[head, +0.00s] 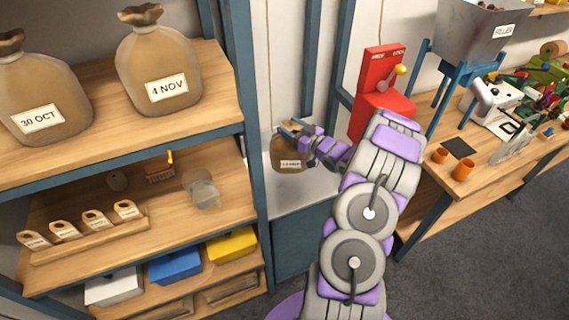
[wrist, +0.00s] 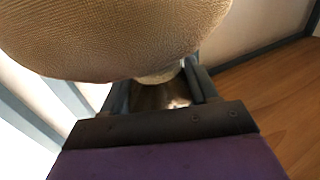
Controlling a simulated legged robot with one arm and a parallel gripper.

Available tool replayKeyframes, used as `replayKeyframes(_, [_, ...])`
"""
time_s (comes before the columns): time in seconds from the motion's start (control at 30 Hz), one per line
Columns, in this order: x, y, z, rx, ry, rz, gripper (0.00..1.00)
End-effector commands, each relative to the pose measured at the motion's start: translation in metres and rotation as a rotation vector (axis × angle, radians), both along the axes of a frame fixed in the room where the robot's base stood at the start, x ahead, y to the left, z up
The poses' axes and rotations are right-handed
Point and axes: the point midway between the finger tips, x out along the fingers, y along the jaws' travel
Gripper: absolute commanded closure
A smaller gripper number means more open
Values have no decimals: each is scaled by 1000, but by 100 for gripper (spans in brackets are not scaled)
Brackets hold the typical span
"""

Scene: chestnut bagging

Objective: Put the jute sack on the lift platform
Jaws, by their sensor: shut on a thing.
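My gripper (head: 292,129) is shut on the neck of a small brown jute sack (head: 284,152) with a pale label too small to read. The sack hangs upright at the lift platform (head: 290,198), a pale surface in the recess between the shelf and the red lever box. I cannot tell whether its base touches the platform. In the wrist view the woven sack (wrist: 110,35) fills the top, and its neck sits between the dark jaws of my gripper (wrist: 160,90).
Left, a blue-framed shelf (head: 150,125) bears two larger sacks, labelled 30 OCT (head: 45,90) and 4 NOV (head: 160,60). A red lever box (head: 380,85) stands right of the recess. A cluttered workbench (head: 455,180) with a filler hopper (head: 475,35) is at right.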

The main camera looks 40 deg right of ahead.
Motion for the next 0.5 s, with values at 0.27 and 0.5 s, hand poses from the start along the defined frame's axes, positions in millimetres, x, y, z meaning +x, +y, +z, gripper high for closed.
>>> replayKeyframes(0.27, [1,-2,-30,2,-2,-1,100])
replayKeyframes(0.5, [1,-1,-59,2,-1,0,100])
